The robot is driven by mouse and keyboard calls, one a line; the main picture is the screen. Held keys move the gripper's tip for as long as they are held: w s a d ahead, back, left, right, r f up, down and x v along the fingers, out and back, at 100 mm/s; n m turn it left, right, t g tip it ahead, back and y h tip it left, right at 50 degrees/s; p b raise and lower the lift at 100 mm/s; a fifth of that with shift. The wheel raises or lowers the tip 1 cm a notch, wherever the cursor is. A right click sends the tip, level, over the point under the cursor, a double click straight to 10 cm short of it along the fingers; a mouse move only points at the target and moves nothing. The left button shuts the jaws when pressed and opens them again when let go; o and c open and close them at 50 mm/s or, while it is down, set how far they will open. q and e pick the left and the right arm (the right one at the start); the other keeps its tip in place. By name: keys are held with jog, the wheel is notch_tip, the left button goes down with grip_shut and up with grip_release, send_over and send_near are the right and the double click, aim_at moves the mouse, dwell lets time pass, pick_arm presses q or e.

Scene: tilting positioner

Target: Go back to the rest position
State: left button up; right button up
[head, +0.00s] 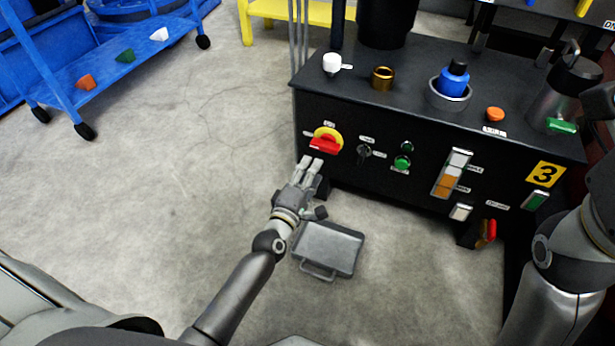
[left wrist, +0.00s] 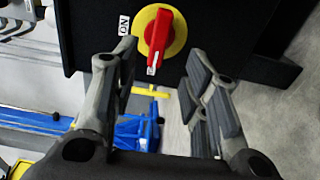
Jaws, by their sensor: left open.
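My left gripper (head: 310,166) is in front of the black control cabinet (head: 450,205), just below a red rotary switch (head: 325,144) on a yellow disc. In the left wrist view the gripper (left wrist: 165,75) is open, with nothing between its fingers. The red switch handle (left wrist: 158,40) shows beyond the fingertips, apart from them, near an "ON" label. My right arm (head: 560,255) shows at the right edge of the head view. Its gripper cannot be made out.
A grey case (head: 328,248) lies on the floor below my left gripper. The cabinet top (head: 410,75) bears a white knob, a brass ring, a blue-capped part and an orange button. A blue cart (head: 105,75) stands at the upper left. The floor at left is clear.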

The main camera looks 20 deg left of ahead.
pick_arm(q)
jog(key=shift+s, duration=0.8)
jog(key=shift+r, duration=0.1)
